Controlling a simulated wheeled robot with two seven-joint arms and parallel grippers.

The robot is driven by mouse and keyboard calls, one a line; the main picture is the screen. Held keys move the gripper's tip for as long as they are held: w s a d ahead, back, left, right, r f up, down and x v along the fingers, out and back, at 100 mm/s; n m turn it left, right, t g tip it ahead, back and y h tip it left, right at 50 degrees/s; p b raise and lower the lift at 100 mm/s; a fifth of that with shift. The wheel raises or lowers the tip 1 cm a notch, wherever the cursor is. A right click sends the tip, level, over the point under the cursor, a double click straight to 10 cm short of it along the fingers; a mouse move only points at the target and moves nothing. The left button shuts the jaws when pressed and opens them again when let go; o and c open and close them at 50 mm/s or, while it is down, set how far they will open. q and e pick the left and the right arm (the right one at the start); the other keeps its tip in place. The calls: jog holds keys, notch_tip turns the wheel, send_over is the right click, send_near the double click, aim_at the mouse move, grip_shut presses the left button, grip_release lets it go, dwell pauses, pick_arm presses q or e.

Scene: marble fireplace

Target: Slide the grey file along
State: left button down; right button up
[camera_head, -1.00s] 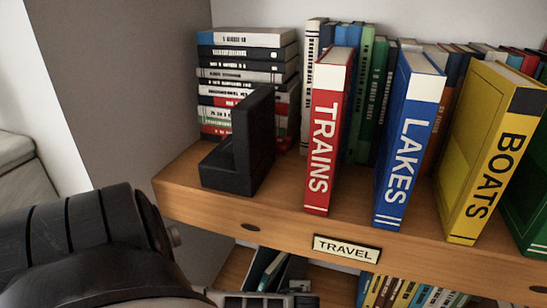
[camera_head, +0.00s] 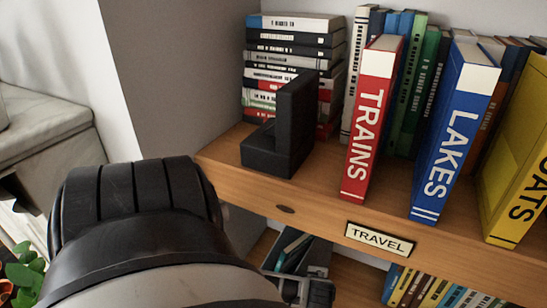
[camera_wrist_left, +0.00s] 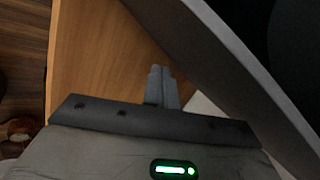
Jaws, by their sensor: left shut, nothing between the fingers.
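My left arm crosses the lower left of the head view. Its gripper (camera_head: 300,290) shows partly, in front of the lower shelf. In the left wrist view its two fingers (camera_wrist_left: 162,84) are together, with nothing between them, over a wooden surface. On the lower shelf a dark grey upright item (camera_head: 317,258) leans beside a thin teal-edged book, just above the gripper in the picture. I cannot tell whether this is the grey file, or whether the gripper touches it; my arm hides much of that shelf. My right gripper is not in view.
The upper wooden shelf (camera_head: 300,205) holds a black bookend (camera_head: 283,135), a stack of books (camera_head: 290,65), a red TRAINS book (camera_head: 370,120), a blue LAKES book (camera_head: 450,135) and a yellow book (camera_head: 520,150). A TRAVEL label (camera_head: 379,237) is on its front. A grey-cushioned seat (camera_head: 60,130) stands left.

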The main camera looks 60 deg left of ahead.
pick_arm(q)
jog(key=shift+s+a+r, duration=0.1)
jog(key=shift+s+a, duration=0.1)
jog(key=shift+a, duration=0.35)
jog(key=shift+s+a+r, duration=0.15)
jog(key=shift+s+a, duration=0.1)
jog(key=shift+a, duration=0.3)
jog(key=shift+s+a+r, duration=0.1)
jog(key=shift+s+a, duration=0.1)
jog(key=shift+a, duration=0.35)
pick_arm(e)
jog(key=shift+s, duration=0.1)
pick_arm(q)
jog(key=shift+w+d, duration=0.15)
jog(key=shift+w+d+r, duration=0.15)
jog(key=shift+w+d, duration=0.2)
jog(key=shift+d, duration=0.15)
jog(key=shift+w+d, duration=0.35)
jog(key=shift+d, duration=0.05)
jog(key=shift+w+d+f, duration=0.25)
jog(key=shift+w+d, duration=0.1)
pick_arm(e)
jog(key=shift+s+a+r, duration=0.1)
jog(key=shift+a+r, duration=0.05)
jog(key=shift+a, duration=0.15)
